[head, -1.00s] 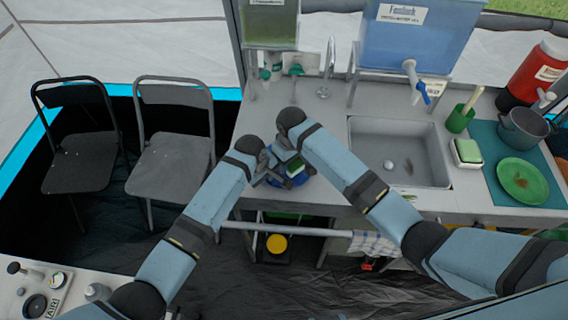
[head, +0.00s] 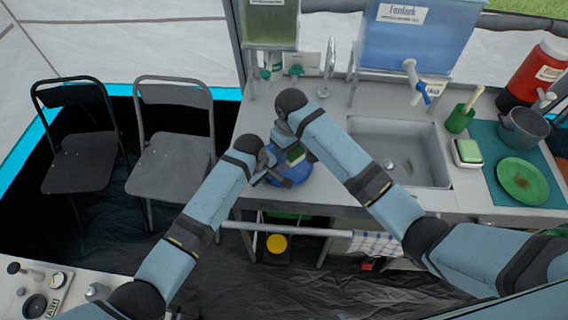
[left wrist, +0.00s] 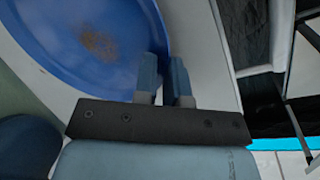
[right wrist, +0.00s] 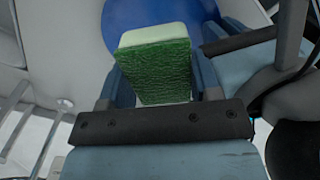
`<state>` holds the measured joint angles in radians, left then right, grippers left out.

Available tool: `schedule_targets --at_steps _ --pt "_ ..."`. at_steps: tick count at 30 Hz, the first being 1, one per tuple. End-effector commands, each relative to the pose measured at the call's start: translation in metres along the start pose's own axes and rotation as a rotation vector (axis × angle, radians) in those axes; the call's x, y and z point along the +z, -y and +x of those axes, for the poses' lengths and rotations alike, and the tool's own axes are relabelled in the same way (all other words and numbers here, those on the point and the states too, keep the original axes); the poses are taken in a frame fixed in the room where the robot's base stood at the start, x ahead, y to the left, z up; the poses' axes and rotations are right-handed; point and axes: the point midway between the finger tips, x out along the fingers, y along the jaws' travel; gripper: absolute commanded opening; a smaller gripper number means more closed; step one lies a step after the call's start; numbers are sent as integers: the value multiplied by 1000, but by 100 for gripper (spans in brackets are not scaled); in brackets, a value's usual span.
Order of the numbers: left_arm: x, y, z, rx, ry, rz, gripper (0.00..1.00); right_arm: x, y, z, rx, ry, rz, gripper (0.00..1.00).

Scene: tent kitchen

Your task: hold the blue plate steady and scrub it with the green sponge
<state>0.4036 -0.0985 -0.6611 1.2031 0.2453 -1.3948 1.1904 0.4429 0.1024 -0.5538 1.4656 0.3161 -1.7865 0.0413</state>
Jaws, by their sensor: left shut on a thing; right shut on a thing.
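The blue plate (head: 291,176) lies at the front edge of the counter, left of the sink. In the left wrist view the plate (left wrist: 60,45) shows a brown stain. My left gripper (head: 270,172) is shut on the plate's rim; its fingers (left wrist: 166,85) straddle the rim in the left wrist view. My right gripper (head: 286,146) is shut on a green sponge (right wrist: 155,72) with a pale layer, over the far part of the plate. I cannot tell whether the sponge touches the plate. Much of the plate is hidden by my grippers.
The sink (head: 398,150) is right of the plate. A second green sponge sits in a white dish (head: 468,153). A green plate (head: 522,181) lies on a teal mat (head: 487,132). A tap (head: 327,72) and water tanks stand behind.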

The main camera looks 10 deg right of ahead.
Motion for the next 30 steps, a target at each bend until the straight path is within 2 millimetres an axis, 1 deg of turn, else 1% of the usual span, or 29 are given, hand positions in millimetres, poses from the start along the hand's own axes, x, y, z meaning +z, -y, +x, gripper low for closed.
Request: schedule_targets --at_steps 5,6,8,9,18,30 --pt "0 2 1 -4 1 -1 0 0 -1 0 1 0 1 38" --pt "0 2 1 -4 1 -1 18 0 -1 0 1 0 1 38" --pt "0 2 1 -4 0 -1 32 0 -1 0 2 1 2 38" --pt "0 2 1 -4 0 -1 41 0 -1 0 2 1 2 38" --pt "0 2 -1 -3 0 -1 41 0 -2 1 2 1 2 38" --pt "0 0 -29 -1 -1 0 41 0 -2 1 2 1 2 38"
